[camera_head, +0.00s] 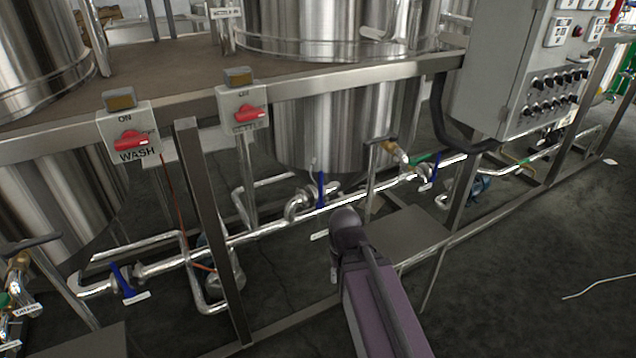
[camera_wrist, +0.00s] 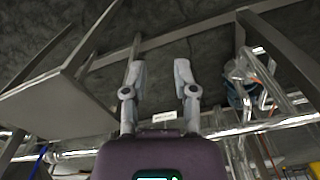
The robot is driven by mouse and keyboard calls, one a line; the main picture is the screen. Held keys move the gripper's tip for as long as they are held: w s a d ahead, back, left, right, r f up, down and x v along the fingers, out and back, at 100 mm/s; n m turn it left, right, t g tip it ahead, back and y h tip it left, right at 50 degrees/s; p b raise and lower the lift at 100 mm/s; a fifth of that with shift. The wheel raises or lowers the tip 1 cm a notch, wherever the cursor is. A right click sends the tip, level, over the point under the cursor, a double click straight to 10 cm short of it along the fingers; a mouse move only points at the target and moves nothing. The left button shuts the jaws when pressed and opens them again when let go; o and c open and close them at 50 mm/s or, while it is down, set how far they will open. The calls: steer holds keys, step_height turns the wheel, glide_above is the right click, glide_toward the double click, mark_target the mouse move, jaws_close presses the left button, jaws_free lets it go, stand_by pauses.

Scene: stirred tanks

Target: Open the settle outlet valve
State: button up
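Several valves with blue handles sit on the low steel pipe run in the head view. One blue handle (camera_head: 320,190) stands upright below the middle tank, with a white tag (camera_head: 320,235) below it; I cannot read the tag, so I cannot confirm it is the settle outlet valve. Other blue handles are at the lower left (camera_head: 122,280) and right (camera_head: 435,178). My gripper (camera_wrist: 160,68) is open and empty in the wrist view, its two fingers apart over the floor. A white tag (camera_wrist: 164,117) shows between them. The arm hides the fingers in the head view.
A small grey platform (camera_head: 408,232) is right of my arm, also at left in the wrist view (camera_wrist: 60,100). A steel frame post (camera_head: 212,230) and pump (camera_head: 222,265) are to the left. WASH switch (camera_head: 130,140) and control cabinet (camera_head: 525,75) are higher. Floor at right is mostly clear.

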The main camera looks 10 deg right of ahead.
steer(key=shift+a, duration=0.1)
steer(key=m+t+y+b, duration=1)
steer(key=m+y, duration=0.4)
steer(key=m, duration=1.2)
glide_toward(321, 181)
steer(key=s+d+f+t+p, duration=0.1)
steer(key=shift+d+f, duration=0.15)
steer(key=shift+d, duration=0.1)
steer(key=shift+w+a, duration=0.1)
steer(key=shift+a, duration=0.05)
steer(key=shift+x, duration=5.85)
